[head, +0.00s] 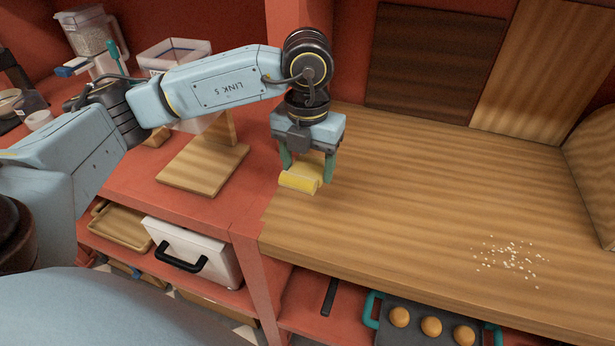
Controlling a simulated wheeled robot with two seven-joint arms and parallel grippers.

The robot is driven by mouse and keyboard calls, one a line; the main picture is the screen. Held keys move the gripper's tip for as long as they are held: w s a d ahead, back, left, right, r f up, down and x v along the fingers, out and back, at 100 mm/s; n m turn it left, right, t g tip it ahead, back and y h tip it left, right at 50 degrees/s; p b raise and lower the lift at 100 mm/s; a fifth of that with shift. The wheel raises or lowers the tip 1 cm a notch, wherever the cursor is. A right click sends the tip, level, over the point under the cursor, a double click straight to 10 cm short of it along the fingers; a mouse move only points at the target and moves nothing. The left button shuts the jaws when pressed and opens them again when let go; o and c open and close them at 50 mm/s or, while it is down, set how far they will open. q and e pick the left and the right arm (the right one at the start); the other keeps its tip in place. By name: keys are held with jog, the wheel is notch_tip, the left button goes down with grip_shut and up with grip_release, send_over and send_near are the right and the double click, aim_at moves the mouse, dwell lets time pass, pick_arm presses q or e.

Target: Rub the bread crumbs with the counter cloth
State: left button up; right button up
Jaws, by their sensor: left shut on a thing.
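The bread crumbs (511,254) are a scatter of small pale bits at the right of the wooden counter (400,190). My left gripper (307,168) has green fingers pointing down and is shut on a yellow folded cloth (301,181). The cloth is near the left edge of the wooden counter, well to the left of the crumbs. I cannot tell whether the cloth touches the counter. My right gripper is not in view.
A wooden stand (203,167) and a clear bin (176,54) are on the red surface at left. Dark and light boards (433,62) lean at the back. Below are a white box with a black handle (190,250) and a tray of buns (431,326). The counter between cloth and crumbs is clear.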

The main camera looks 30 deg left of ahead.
pick_arm(q)
jog(key=shift+r, duration=0.2)
jog(key=o, duration=0.4)
jog(key=shift+c, duration=1.4)
